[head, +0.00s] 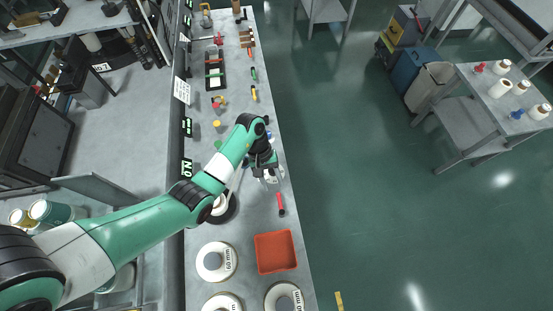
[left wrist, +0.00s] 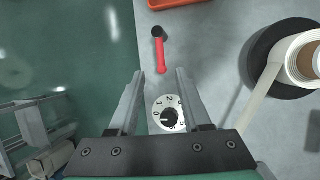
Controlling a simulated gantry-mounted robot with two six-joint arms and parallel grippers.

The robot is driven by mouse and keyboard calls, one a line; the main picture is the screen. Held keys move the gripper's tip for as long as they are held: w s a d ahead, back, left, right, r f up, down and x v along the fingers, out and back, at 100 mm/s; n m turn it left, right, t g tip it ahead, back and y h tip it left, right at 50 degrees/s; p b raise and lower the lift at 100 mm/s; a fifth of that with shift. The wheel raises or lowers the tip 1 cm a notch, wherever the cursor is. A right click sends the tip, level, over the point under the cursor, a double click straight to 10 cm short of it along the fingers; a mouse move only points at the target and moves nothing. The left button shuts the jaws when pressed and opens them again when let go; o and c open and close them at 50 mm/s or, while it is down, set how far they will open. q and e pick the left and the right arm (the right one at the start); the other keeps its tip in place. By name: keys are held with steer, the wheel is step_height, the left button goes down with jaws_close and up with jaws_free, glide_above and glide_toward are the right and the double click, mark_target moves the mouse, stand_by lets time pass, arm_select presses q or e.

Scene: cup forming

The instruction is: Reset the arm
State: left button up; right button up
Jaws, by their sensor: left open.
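My left arm (head: 150,230) reaches in from the left over the grey bench. My left gripper (head: 271,178) is above the bench near its right edge. In the left wrist view the left gripper (left wrist: 160,75) has its two fingers apart, with nothing held between them. A white numbered dial with a black pointer (left wrist: 167,115) shows in the gap between the fingers, nearer their base. I cannot tell its distance from the fingers. My right gripper is not in view.
A tape roll on a black base (left wrist: 282,60) is beside the gripper. White discs (head: 216,261) stand near the tray. Several small tools lie along the far bench.

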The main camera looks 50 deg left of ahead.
arm_select(q)
steer(key=v, duration=0.3)
steer(key=shift+a+r, duration=0.1)
steer(key=shift+r, duration=0.2)
